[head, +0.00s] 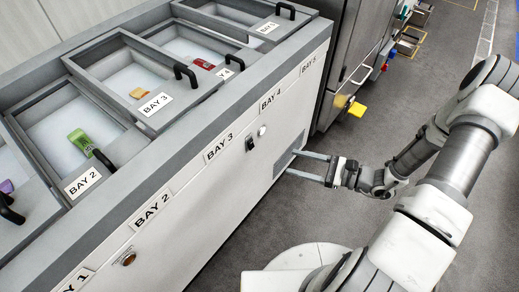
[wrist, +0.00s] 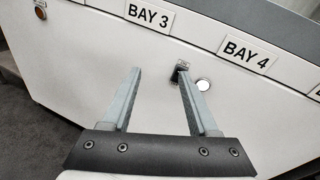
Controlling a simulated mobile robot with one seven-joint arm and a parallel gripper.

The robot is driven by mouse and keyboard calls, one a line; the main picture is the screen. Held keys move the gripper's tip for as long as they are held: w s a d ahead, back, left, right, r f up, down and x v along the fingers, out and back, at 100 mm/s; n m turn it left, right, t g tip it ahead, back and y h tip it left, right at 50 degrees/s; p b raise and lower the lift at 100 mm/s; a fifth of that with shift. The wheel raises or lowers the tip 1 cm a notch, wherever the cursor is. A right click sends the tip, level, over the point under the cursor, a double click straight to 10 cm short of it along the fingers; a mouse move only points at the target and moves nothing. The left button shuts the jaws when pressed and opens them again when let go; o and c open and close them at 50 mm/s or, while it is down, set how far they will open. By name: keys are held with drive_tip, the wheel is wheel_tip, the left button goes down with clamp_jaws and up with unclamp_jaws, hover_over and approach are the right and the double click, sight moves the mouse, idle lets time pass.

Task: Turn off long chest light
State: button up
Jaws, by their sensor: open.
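The long chest (head: 190,165) stands at the left with its lidded bays on top and labels along its white front. A small dark switch (head: 250,143) sits on that front below the BAY 3 and BAY 4 labels. A round white lamp or knob (head: 262,131) is beside it. In the wrist view the switch (wrist: 179,73) shows just beyond the right fingertip, partly covered by it, and the round white piece (wrist: 202,85) is to its right. My gripper (head: 295,163) is open and empty, in front of the chest's front, apart from the switch as seen in the head view.
An orange-brown round button (head: 129,259) is at the near end of the front, below BAY 2. A vent grille (head: 284,163) is low on the front, behind my fingers. A steel machine (head: 352,60) stands beyond the chest. Grey floor (head: 240,240) is clear along the front.

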sight(251, 143)
wheel_tip(251, 143, down, 7)
drive_tip(key=d+m+t+h+b, duration=0.1)
drive_tip(key=d+m+t, duration=0.1)
drive_tip(key=m+t, duration=0.3)
drive_tip(key=b+x, duration=0.1)
drive_tip(key=x, duration=0.5)
drive_tip(key=b+x, duration=0.1)
drive_tip(key=x, duration=0.5)
drive_tip(key=f+b+x, duration=0.1)
drive_tip(key=x, duration=0.5)
drive_tip(key=shift+w+d, duration=0.2)
clamp_jaws()
